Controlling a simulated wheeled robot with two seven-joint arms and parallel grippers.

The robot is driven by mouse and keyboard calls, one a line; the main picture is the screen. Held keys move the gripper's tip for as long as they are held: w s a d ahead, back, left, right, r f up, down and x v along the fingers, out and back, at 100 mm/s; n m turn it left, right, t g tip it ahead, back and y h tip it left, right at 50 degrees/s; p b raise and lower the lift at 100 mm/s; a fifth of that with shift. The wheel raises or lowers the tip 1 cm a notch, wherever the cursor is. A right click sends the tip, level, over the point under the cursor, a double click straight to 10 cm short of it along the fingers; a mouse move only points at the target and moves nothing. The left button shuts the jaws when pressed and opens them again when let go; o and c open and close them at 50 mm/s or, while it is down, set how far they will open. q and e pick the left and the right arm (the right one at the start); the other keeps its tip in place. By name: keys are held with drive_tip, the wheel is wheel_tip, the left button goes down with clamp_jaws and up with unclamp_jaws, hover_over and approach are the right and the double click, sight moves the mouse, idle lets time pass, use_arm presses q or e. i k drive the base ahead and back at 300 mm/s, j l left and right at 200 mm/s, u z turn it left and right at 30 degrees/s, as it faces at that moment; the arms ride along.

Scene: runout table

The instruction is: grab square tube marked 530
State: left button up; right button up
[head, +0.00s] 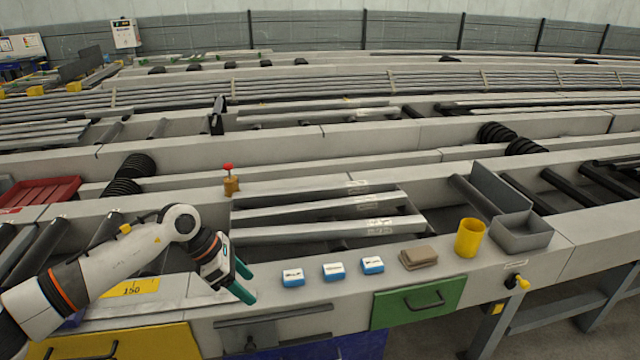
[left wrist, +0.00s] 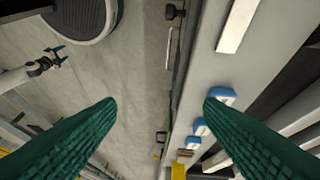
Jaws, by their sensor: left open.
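Three grey tubes lie across the runout table: a back one (head: 290,190), a middle one (head: 310,208) and a front one (head: 310,231). Each has pale lettering near its right end, too small to read, so I cannot tell which is marked 530. My left gripper (head: 248,286) is open and empty at the table's front edge, left of and in front of the front tube. Its two green fingers (left wrist: 160,105) stand wide apart in the left wrist view. My right gripper (left wrist: 55,57) shows small there, away from the table, fingers apart.
Several blue-and-white blocks (head: 333,271), a brown block (head: 418,258), a yellow cup (head: 469,238) and a grey bin (head: 522,232) stand along the front ledge. A red-topped peg (head: 230,182) stands by the tubes' left ends. A yellow 150 plate (head: 130,288) lies at left.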

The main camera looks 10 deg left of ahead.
sight(310, 192)
drive_tip(key=i, duration=1.75)
